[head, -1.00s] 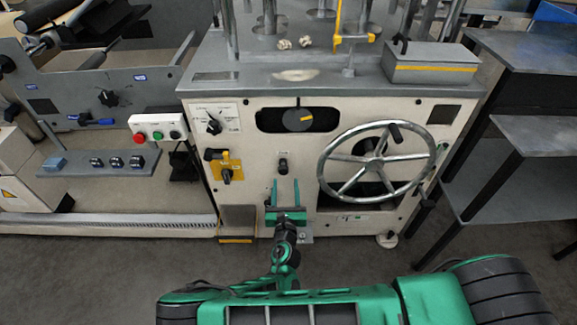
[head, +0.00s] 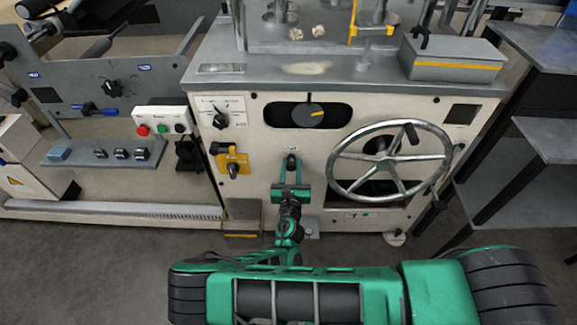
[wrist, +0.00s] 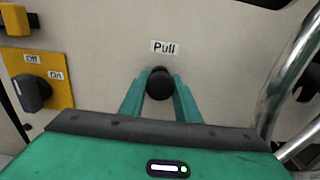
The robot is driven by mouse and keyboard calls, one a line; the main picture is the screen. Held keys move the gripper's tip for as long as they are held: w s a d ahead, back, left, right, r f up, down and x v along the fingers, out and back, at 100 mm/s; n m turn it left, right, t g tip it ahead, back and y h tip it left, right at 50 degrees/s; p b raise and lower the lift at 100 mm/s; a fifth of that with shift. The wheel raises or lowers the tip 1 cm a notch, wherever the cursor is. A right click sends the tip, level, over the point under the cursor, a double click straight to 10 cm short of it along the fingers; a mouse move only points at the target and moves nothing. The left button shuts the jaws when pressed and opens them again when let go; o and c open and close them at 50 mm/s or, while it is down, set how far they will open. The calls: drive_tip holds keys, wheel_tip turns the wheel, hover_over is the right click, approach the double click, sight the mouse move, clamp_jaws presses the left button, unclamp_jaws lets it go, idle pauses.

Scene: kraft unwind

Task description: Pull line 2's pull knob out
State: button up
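The pull knob is a small black round knob (wrist: 160,83) on the cream front panel, just below a "Pull" label (wrist: 165,47). In the head view the knob (head: 291,160) sits left of the large handwheel. My gripper (head: 291,168) reaches straight to the panel. Its two green fingers are drawn in on either side of the knob and look to touch it, as the wrist view also shows (wrist: 160,92). The knob's stem is hidden behind its head. No line number is readable near it.
A large metal handwheel (head: 390,162) stands out to the right of the knob. A yellow Off/On switch plate (head: 232,163) is to the left. A dial (head: 308,115) in a dark slot is above. A grey box (head: 450,58) sits on the machine top.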

sight(291, 169)
clamp_jaws()
drive_tip(key=shift+s+a, duration=0.1)
drive_tip(key=shift+s, duration=1.6)
drive_tip(key=o, duration=1.1)
unclamp_jaws()
